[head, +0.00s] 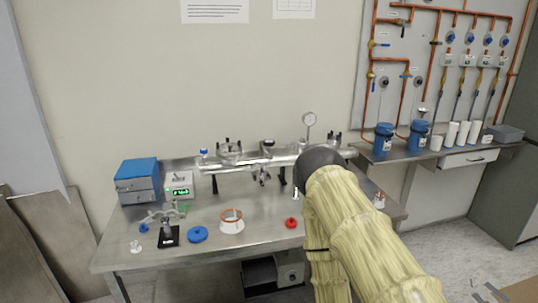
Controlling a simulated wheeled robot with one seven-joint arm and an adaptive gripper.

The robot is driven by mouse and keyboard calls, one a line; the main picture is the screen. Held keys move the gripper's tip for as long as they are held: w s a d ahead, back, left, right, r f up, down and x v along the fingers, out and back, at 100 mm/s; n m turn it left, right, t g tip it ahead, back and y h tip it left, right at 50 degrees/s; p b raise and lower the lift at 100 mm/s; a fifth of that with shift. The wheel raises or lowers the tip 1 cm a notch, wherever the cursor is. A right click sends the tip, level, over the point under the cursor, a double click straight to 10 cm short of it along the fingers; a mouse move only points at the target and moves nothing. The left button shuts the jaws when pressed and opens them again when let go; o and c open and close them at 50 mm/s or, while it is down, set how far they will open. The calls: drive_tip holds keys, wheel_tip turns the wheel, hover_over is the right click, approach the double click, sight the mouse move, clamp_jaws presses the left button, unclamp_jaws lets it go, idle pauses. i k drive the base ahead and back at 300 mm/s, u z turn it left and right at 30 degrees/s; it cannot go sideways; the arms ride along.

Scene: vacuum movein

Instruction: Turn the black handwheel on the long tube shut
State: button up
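The long metal tube (190,164) lies horizontally above the back of the steel bench, with several fittings along it. A small dark fitting (267,146) sits on top near its middle, and a dark knobbed part (261,176) hangs at its front below. I cannot tell at this size which is the black handwheel, or how far it is turned. My arm, in a pale yellow sleeve, reaches from the lower right to the tube's right part. Its dark rounded end covers some of the tube there. My gripper is hidden behind it, so its opening and any contact do not show.
On the steel bench (130,250) are a blue-topped box (138,180), a display unit (180,187), a blue ring (197,234), a white-and-copper flanged piece (232,220) and a red knob (291,223). A gauge (309,119) rises behind the tube.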

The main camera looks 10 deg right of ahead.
sight(268, 142)
drive_tip(key=u, duration=0.45)
drive_tip(key=k, duration=1.05)
drive_tip(key=z, duration=0.55)
drive_tip(key=i, duration=1.35)
drive_tip(key=u, duration=0.55)
